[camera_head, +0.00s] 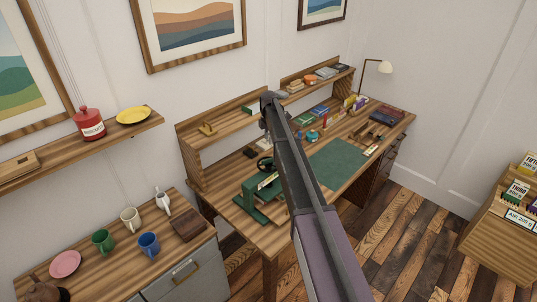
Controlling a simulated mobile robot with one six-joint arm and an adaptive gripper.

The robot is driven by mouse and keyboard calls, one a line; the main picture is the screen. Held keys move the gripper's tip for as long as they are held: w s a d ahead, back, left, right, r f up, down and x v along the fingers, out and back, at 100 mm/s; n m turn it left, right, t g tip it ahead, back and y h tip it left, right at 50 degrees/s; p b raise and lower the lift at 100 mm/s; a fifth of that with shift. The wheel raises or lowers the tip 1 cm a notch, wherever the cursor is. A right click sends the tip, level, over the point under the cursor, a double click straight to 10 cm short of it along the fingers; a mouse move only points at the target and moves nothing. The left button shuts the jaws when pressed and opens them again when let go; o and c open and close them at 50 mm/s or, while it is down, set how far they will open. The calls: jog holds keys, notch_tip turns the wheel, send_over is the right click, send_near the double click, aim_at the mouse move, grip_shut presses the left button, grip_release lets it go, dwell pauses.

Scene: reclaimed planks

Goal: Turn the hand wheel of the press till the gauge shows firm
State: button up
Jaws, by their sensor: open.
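The press (262,198) is a green machine near the front left end of the wooden desk. Its dark hand wheel (265,164) sits at the top, just left of my arm. A pale strip shows on the press beside my arm, but I cannot tell whether it is the gauge, and no reading is legible. My arm reaches up across the middle of the view and hides part of the press's right side. Its far end is above and behind the wheel. I cannot make out my gripper's fingers; they seem hidden behind the arm.
A green mat (338,163) lies on the desk (283,238) right of my arm, with tools and books beyond. A raised shelf (233,125) runs along the back. A cabinet with mugs (149,244) stands at left. Open floor (400,235) lies at right.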

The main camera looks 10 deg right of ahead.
aim_at(268, 160)
jog(key=shift+w+r, duration=0.25)
jog(key=shift+w, duration=0.2)
jog(key=shift+f, duration=0.15)
notch_tip(268, 160, down, 14)
jog(key=b, duration=1.3)
jog(key=shift+r+b, duration=0.25)
jog(key=shift+b, duration=0.1)
grip_shut()
